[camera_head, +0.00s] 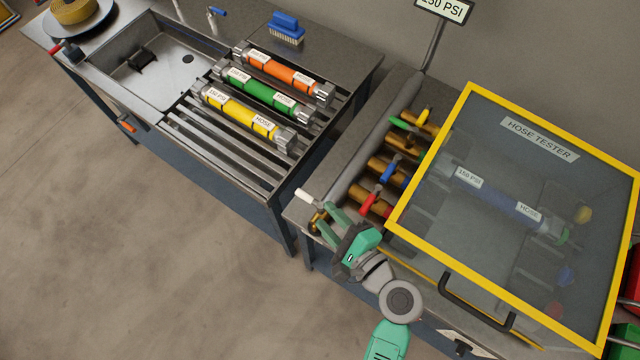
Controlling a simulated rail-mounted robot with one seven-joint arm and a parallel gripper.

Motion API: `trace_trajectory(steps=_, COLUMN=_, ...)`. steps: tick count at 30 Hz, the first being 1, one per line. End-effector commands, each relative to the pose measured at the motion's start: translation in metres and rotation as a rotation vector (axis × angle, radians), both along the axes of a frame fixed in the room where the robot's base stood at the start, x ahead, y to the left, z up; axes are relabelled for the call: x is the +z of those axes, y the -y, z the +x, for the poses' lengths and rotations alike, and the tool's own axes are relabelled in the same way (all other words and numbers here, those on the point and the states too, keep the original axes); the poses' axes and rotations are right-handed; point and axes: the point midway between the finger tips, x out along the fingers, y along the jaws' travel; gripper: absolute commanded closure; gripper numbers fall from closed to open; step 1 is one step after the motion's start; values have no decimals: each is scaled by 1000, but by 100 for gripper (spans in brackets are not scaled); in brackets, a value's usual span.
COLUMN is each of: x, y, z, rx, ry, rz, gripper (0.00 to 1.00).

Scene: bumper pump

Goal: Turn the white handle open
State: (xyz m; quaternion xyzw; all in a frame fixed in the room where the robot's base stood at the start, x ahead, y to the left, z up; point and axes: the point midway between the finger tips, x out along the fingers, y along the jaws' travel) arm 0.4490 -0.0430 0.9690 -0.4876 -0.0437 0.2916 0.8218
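The white handle (308,197) shows at the near left end of the row of valves on the hose tester bench, left of the red handle. It points up and to the left from a brass valve (317,220). My gripper (322,222) is just right of and below the white handle, with its two green fingers spread apart. The fingertips are close to the brass fitting below the handle; I cannot tell whether they touch it. The white handle is outside the fingers, and nothing shows held between them.
Red (368,203), blue (390,170) and green (401,123) handles line the tester's left side. The yellow-framed lid (428,165) is down, with a black handle (470,305). Yellow (242,117), green (262,92) and orange (282,70) hoses lie on the sink bench.

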Motion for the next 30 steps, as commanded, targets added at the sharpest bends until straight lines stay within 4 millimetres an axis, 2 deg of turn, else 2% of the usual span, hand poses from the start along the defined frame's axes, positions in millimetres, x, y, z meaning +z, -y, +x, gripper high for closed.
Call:
trace_trajectory(steps=4, x=-1, y=-8, z=13, rx=4, ry=3, rz=-3, gripper=63)
trace_trajectory(steps=13, x=-12, y=-36, z=57, rx=3, ry=5, rz=-6, gripper=63)
trace_trajectory(steps=18, x=-13, y=-41, z=66, rx=3, ry=5, rz=-7, gripper=63)
trace_trajectory(steps=24, x=-13, y=-41, z=66, rx=2, ry=5, rz=-7, gripper=63)
trace_trajectory(steps=26, x=-13, y=-41, z=66, rx=2, ry=5, rz=-7, gripper=73)
trace_trajectory(steps=30, x=-13, y=-41, z=66, rx=2, ry=5, rz=-8, gripper=100)
